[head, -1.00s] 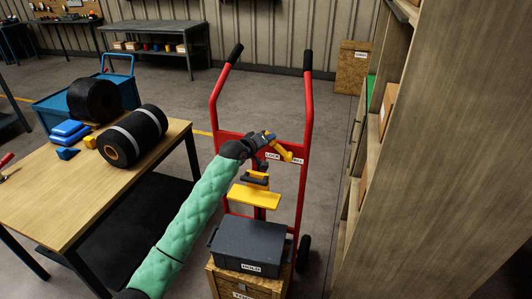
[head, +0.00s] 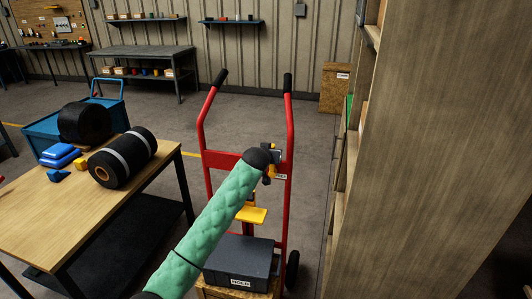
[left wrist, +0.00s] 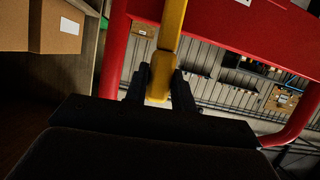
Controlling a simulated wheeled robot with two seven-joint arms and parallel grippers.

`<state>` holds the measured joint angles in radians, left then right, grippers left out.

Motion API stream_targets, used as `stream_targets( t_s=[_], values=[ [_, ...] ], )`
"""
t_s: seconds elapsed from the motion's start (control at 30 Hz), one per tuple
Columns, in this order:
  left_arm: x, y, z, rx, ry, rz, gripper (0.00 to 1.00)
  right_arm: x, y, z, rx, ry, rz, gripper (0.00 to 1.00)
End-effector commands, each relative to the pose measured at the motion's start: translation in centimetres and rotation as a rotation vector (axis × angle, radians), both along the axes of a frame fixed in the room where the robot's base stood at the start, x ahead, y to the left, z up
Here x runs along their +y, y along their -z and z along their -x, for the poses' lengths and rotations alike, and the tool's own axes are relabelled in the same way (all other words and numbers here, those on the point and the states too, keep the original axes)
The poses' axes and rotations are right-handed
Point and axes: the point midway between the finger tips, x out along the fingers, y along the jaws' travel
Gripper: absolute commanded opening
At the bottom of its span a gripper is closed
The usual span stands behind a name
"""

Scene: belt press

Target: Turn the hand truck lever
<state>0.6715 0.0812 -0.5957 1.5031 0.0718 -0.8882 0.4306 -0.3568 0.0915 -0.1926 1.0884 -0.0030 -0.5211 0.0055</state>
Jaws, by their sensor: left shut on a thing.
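The red hand truck (head: 223,160) stands upright beyond the table. Its yellow lever (left wrist: 172,25) runs down from the red crossbar between my fingers in the left wrist view. In the head view only a little yellow of it (head: 268,179) shows below my gripper. My left gripper (head: 272,165) is shut on the lever's end, and its fingers also show in the left wrist view (left wrist: 158,85). My green-sleeved forearm hides part of the crossbar. My right gripper is in neither view.
A dark box (head: 240,258) sits on a wooden crate on the truck, below a yellow plate (head: 252,214). A wooden table (head: 60,205) with black rolls stands left. A tall wooden shelf (head: 430,150) stands close on the right.

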Motion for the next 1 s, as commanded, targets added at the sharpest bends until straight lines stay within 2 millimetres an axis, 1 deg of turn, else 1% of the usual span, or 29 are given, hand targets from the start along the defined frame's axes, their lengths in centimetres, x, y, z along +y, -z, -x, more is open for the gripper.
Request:
stream_targets(
  t_s=[0.2, 0.67, 0.7, 0.8, 1.0],
  values=[
    [-0.55, 0.09, 0.21, -0.015, 0.0, -0.05, 0.0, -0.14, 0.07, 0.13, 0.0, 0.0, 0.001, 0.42],
    [-0.71, 0.2, 0.27, -0.018, 0.001, -0.062, 0.0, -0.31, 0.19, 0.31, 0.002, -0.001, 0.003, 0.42],
    [-0.72, 0.2, 0.28, -0.018, 0.001, -0.062, 0.29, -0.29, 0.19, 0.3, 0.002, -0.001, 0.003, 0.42],
    [-0.71, 0.18, 0.27, -0.018, 0.0, -0.061, 0.47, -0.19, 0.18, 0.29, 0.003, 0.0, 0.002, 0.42],
    [-0.69, 0.12, 0.26, -0.018, 0.0, -0.06, 0.47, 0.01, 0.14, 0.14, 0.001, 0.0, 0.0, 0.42]
  ],
)
